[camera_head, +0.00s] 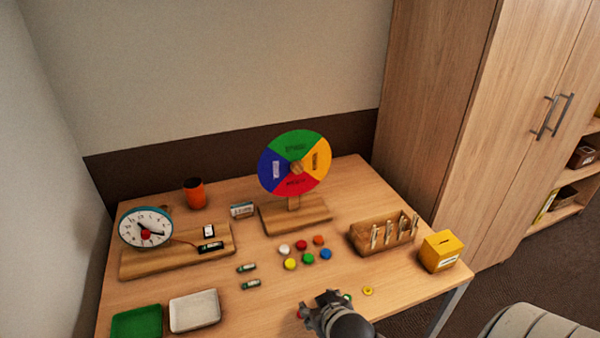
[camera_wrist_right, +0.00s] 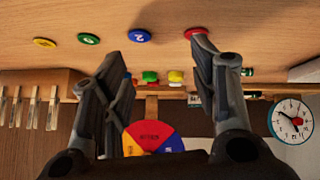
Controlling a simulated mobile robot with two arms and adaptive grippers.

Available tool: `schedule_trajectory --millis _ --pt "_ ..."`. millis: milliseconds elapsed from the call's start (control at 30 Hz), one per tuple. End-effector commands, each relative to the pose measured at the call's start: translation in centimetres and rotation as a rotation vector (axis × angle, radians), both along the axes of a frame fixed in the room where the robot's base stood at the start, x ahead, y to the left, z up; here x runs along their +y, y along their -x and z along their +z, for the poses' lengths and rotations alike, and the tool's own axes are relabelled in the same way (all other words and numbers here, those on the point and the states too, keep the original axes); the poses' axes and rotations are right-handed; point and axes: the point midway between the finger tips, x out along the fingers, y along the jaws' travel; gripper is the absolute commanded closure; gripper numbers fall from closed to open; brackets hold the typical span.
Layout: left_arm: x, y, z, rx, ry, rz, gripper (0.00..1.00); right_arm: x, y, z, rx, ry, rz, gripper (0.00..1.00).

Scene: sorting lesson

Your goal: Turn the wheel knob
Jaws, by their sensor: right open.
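The colour wheel (camera_head: 281,183) stands upright on a wooden base (camera_head: 314,215) near the back of the table, with green, yellow, red and blue sectors. Its round wooden knob (camera_head: 297,167) is at the centre. My right gripper (camera_head: 322,300) is at the table's front, well short of the wheel and apart from it. In the right wrist view the gripper (camera_wrist_right: 158,65) is open and empty, and the picture is upside down. Part of the wheel (camera_wrist_right: 150,134) shows beyond the fingers there; its knob is hidden. My left gripper is not in view.
Several coloured discs (camera_head: 309,258) lie between my right gripper and the wheel. A wooden clothespin box (camera_head: 373,249) and yellow box (camera_head: 440,252) stand right. A clock (camera_head: 146,228), orange cup (camera_head: 195,193), green tray (camera_head: 136,322) and white tray (camera_head: 195,311) are left.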

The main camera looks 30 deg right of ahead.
Motion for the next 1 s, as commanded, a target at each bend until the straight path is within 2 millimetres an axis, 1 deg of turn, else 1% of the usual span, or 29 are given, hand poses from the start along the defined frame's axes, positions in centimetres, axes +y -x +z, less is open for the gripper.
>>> schedule_trajectory --millis 33,167,200,267,300,400,500,600,767,867,1000 --pt "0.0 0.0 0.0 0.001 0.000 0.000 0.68 -1.2 -1.7 0.7 -0.061 0.017 -0.023 0.46" --pt "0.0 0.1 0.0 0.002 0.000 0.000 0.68 -4.4 -6.6 3.3 -0.258 0.044 -0.076 0.46" --pt "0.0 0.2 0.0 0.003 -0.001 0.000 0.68 -5.4 -8.3 4.5 -0.330 0.053 -0.086 0.46" --pt "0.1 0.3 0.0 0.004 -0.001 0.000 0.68 -7.1 -10.8 6.5 -0.445 0.060 -0.092 0.46" --pt "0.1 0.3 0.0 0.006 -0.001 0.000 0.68 -8.1 -12.5 8.0 -0.522 0.063 -0.090 0.46" --pt "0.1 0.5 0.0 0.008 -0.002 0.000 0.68 -9.9 -15.8 11.4 -0.682 0.057 -0.063 0.46" --pt "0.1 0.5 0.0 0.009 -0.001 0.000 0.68 -10.8 -17.7 13.7 -0.779 0.044 -0.026 0.46" --pt "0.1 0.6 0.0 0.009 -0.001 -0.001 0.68 -11.2 -18.7 14.9 -0.828 0.033 -0.001 0.46" --pt "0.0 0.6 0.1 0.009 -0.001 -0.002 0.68 -11.5 -20.0 15.5 -0.848 0.025 0.009 0.46" --pt "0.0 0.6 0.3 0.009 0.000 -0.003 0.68 -11.8 -21.2 15.5 -0.848 0.026 0.009 0.46" --pt "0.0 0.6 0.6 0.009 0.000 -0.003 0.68 -12.4 -23.6 15.6 -0.848 0.027 0.008 0.46"
